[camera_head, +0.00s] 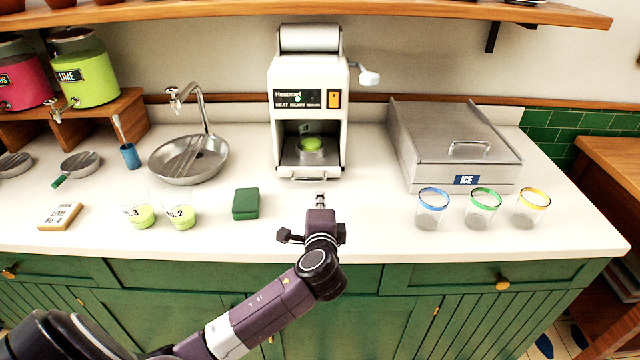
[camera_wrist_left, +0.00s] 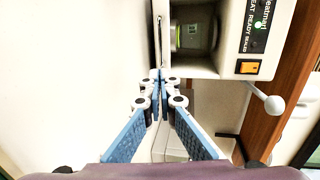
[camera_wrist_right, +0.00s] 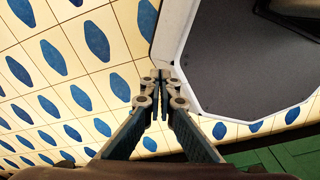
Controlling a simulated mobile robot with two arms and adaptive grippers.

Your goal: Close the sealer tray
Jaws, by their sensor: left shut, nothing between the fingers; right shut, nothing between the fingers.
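The white heat sealer (camera_head: 309,80) stands at the back middle of the counter. Its tray (camera_head: 296,172) is at the bottom of the front opening, and a cup of green drink (camera_head: 311,150) stands inside. I cannot tell exactly how far out the tray is. My left gripper (camera_head: 320,196) is shut and empty, just in front of the tray, pointing at the sealer. In the left wrist view its fingertips (camera_wrist_left: 160,78) are near the sealer front (camera_wrist_left: 195,58); contact is unclear. My right gripper (camera_wrist_right: 161,76) is shut and empty over the floor, outside the head view.
A green box (camera_head: 246,204) and two cups of green drink (camera_head: 181,217) are left of my left gripper. A steel ice bin (camera_head: 440,140) and three rimmed glasses (camera_head: 482,208) are to the right. A sink (camera_head: 188,160) is at left. A lever (camera_head: 368,77) sticks out from the sealer's right side.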

